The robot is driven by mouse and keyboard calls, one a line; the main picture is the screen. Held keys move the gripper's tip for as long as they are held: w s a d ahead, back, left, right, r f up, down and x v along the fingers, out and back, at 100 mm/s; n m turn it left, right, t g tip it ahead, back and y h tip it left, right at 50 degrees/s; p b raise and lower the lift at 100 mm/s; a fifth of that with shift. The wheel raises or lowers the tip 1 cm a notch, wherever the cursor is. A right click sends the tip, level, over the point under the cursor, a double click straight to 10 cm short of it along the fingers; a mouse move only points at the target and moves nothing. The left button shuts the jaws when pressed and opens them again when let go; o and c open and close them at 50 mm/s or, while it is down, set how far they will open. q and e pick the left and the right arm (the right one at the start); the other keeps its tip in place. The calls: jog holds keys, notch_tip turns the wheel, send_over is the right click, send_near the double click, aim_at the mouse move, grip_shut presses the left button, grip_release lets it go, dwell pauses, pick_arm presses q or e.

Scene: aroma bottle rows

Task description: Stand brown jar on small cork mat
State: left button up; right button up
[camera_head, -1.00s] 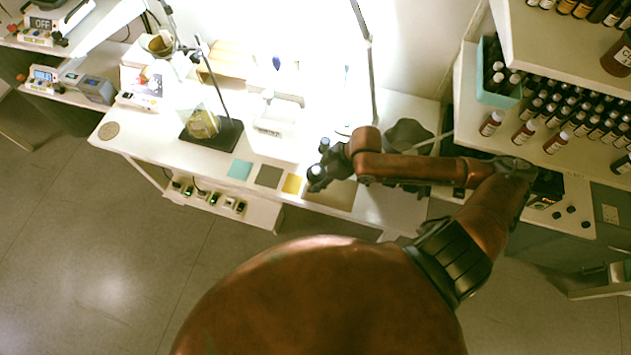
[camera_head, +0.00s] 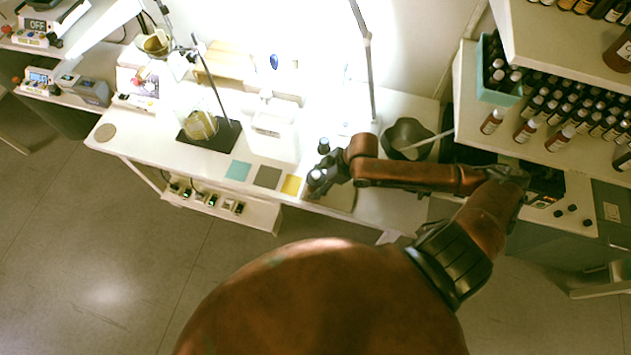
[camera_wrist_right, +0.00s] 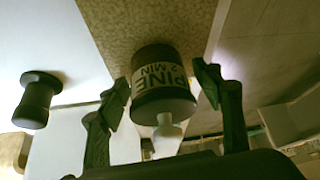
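The brown jar (camera_wrist_right: 163,92) looks dark in the right wrist view, with a pale label reading "PINE 2 MIN". In the head view this gripper (camera_head: 318,178) is at the table's front edge, over a rectangular cork mat (camera_head: 341,199). That cork surface (camera_wrist_right: 125,25) also shows behind the jar in the wrist view; whether the jar touches it is unclear. A small round cork-coloured mat (camera_head: 105,132) lies at the table's far left end. My left gripper is out of view.
A dark-topped bottle (camera_head: 323,146) stands just behind the gripper. Teal (camera_head: 238,170), grey-brown (camera_head: 268,177) and yellow (camera_head: 292,185) squares lie to its left. A grey bowl (camera_head: 408,138) and a stand (camera_head: 209,135) are farther back. Shelves of bottles are at right.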

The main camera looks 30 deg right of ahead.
jog(key=p+v, duration=0.3)
jog(key=v, duration=0.9)
jog(key=shift+r, duration=0.15)
dwell(1.1)
